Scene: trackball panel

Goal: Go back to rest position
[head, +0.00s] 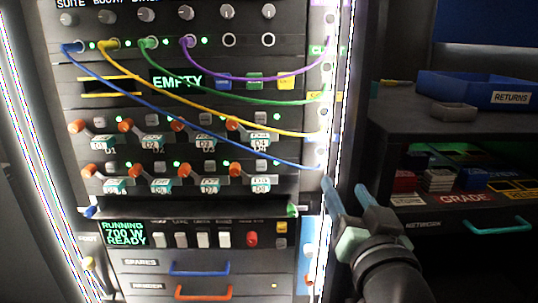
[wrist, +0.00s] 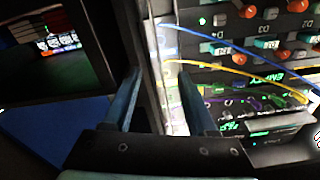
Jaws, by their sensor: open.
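My gripper (head: 347,192) is in the head view, to the right of the lit rack and in front of its right edge strip. Its two blue fingers are spread with nothing between them. In the wrist view the gripper (wrist: 157,85) shows both fingers apart, with the bright edge strip behind the gap. The blue cable (head: 190,122), yellow cable (head: 200,103), green cable (head: 215,97) and purple cable (head: 245,77) run from jacks on the rack to the right edge strip. The blue cable's end is near my fingertips; I cannot tell that they touch.
The rack (head: 165,210) has orange-handled levers, a green status screen (head: 123,234) and drawers with a blue handle (head: 199,268). At right, a desk (head: 400,110) holds a blue returns bin (head: 470,90) and a grey box (head: 447,113). Shelves below hold small boxes (head: 439,180).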

